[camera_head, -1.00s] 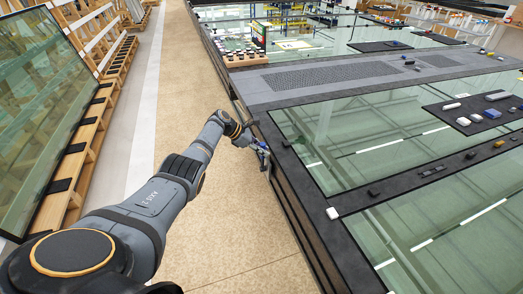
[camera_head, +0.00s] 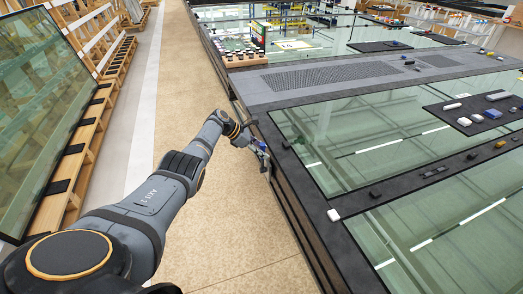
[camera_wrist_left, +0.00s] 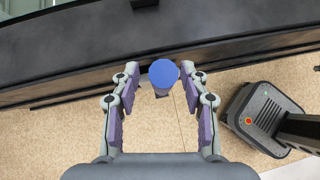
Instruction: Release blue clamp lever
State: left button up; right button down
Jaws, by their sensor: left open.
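My left gripper (camera_wrist_left: 161,88) is open, with one finger on each side of the knob. A gap shows between the knob and the left finger; the right fingertip looks very near it, and I cannot tell if they touch. In the head view my left gripper (camera_head: 262,157) is at the side of the long glazing table. My right gripper is not in view.
The dark table frame (camera_head: 300,165) holds large glass panes (camera_head: 370,135). A white block (camera_head: 333,214) and small dark blocks lie along it. A wooden rack with glass (camera_head: 75,165) stands left. The floor aisle (camera_head: 180,60) between is clear.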

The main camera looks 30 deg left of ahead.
pick_arm(q)
jog(key=v, duration=1.2)
jog(key=s+d+f+m+g+y, duration=0.1)
jog(key=s+f+m+y, duration=0.15)
jog(key=s+f, duration=0.75)
jog(key=s+d+f+m+g+y, duration=0.1)
jog(key=s+f+m+y, duration=0.2)
jog(key=f, duration=1.4)
jog(key=s+d+f+m+g+y, duration=0.1)
jog(key=s+f+m, duration=0.5)
jog(key=f, duration=0.7)
jog(key=s+d+f+m, duration=0.4)
jog(key=s+f+m, duration=0.1)
jog(key=s, duration=0.6)
jog(key=s+d+f+m+y, duration=0.1)
jog(key=s+d+f+m, duration=0.3)
jog(key=s, duration=0.7)
jog(key=s+d+f+m+g, duration=0.1)
jog(key=s+d+f+m, duration=0.3)
jog(key=s, duration=0.7)
jog(key=shift+s+d+f+m, duration=0.15)
jog(key=shift+d+f+m, duration=0.2)
jog(key=shift+f+m, duration=0.5)
